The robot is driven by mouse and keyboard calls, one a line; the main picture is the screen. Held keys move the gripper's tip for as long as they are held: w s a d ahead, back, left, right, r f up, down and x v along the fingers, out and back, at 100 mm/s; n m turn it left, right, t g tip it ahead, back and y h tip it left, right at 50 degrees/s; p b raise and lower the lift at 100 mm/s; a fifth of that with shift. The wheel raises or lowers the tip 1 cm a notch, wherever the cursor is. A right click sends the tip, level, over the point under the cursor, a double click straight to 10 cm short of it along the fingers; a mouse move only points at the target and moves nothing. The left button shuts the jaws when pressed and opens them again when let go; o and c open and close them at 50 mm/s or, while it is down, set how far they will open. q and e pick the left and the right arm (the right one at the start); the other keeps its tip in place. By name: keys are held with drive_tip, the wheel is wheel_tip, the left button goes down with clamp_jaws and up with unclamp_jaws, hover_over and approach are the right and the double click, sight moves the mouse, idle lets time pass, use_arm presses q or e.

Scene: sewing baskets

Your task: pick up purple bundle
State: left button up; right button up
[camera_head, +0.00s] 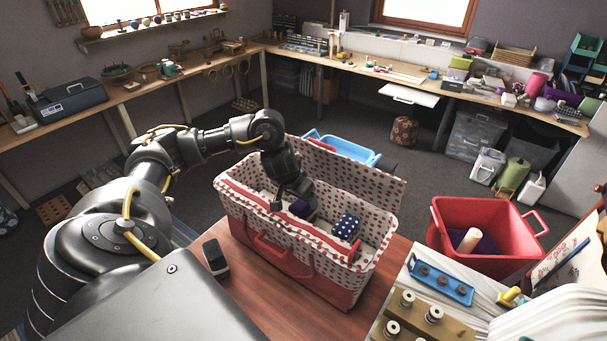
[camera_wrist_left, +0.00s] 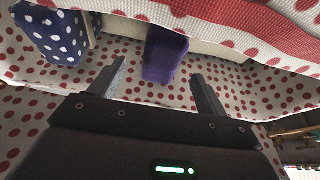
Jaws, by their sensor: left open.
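The purple bundle (camera_head: 301,208) lies inside the red-and-white polka-dot sewing basket (camera_head: 290,262), partly hidden by my left gripper (camera_head: 293,198) in the head view. In the left wrist view the purple bundle (camera_wrist_left: 166,55) shows just beyond and between the fingertips of my left gripper (camera_wrist_left: 162,80). The two fingers are apart and nothing is held between them. My right gripper is in neither view.
A navy bundle with white dots (camera_head: 346,227) lies in the same basket, right of the purple one. The basket stands on a wooden table (camera_head: 237,285). A black object (camera_head: 215,258) lies to its left. A red bin (camera_head: 455,212) stands to the right.

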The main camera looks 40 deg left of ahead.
sight(304, 204)
use_arm(q)
drive_tip(key=shift+x, duration=0.75)
drive_tip(key=shift+w+f, duration=0.1)
drive_tip(key=shift+w, duration=0.05)
drive_tip(key=x, duration=0.4)
drive_tip(key=shift+w+a+f, duration=0.2)
drive_tip(key=shift+w+f, duration=0.05)
drive_tip(key=shift+f, duration=0.05)
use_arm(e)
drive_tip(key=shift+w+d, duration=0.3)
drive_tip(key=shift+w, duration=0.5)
use_arm(q)
drive_tip(key=shift+s, duration=0.1)
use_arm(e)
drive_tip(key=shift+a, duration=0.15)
use_arm(q)
drive_tip(key=shift+p, duration=0.3)
drive_tip(key=shift+f, duration=0.1)
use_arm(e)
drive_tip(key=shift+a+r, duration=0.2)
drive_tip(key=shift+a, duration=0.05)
use_arm(q)
drive_tip(key=shift+f, duration=0.1)
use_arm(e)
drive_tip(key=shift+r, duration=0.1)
